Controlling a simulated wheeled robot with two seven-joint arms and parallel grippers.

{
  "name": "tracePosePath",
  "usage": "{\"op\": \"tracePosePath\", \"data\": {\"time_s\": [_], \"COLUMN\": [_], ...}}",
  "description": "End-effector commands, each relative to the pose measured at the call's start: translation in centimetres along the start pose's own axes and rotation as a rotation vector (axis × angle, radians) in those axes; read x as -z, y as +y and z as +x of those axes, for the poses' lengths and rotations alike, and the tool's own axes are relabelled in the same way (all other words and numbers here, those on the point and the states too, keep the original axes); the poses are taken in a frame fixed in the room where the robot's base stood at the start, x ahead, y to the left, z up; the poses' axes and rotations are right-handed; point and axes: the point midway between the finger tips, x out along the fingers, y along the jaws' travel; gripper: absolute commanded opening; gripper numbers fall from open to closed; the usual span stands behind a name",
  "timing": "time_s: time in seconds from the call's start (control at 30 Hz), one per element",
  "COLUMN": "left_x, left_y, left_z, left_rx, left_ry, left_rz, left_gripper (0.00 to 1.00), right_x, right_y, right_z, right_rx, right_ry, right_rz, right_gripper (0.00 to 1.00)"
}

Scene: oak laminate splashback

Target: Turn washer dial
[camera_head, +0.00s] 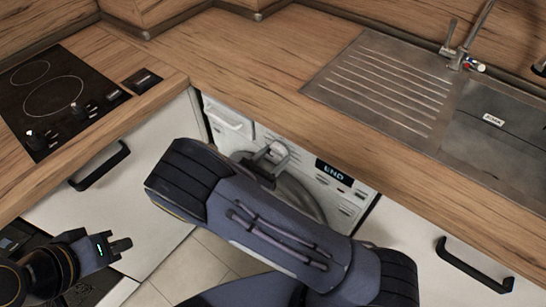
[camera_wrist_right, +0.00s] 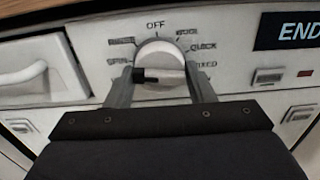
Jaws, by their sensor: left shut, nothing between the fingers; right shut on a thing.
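The washer (camera_head: 342,200) is built in under the counter, and its display (camera_head: 333,173) reads END. Its dial (camera_wrist_right: 160,55) is a round white knob with labels around it, including OFF at the top and QUICK at the right. A black mark on the dial's bar is at the left side in the right wrist view. My right gripper (camera_wrist_right: 160,80) is shut on the dial, one finger on each side. In the head view my right gripper (camera_head: 268,158) is at the washer panel, and my arm covers much of the washer. My left gripper (camera_head: 120,246) is shut and empty at the lower left.
The detergent drawer (camera_wrist_right: 40,75) is left of the dial, and small buttons (camera_wrist_right: 268,77) are at the right. The wooden counter edge (camera_head: 300,122) is above the panel. A hob (camera_head: 55,95) is at left and a steel sink (camera_head: 500,130) at right. Cupboard handles (camera_head: 100,167) stick out.

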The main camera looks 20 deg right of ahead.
Motion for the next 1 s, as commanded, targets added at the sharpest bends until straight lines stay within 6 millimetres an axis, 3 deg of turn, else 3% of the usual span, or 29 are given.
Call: {"op": "tracePosePath", "data": {"time_s": [0.37, 1.0], "left_x": [-0.9, -3.5], "left_y": [-0.8, -3.1], "left_z": [1.8, 6.9], "left_rx": [0.0, 0.0], "left_ry": [0.0, 0.0], "left_rz": [0.0, 0.0], "left_gripper": [0.0, 0.0], "right_x": [0.4, 0.5], "right_y": [0.1, 0.2], "right_z": [-0.1, -0.1], "right_rx": [-0.001, 0.0], "right_ry": [0.001, 0.002], "right_rz": [0.176, 0.777], "right_gripper": [0.26, 0.26]}}
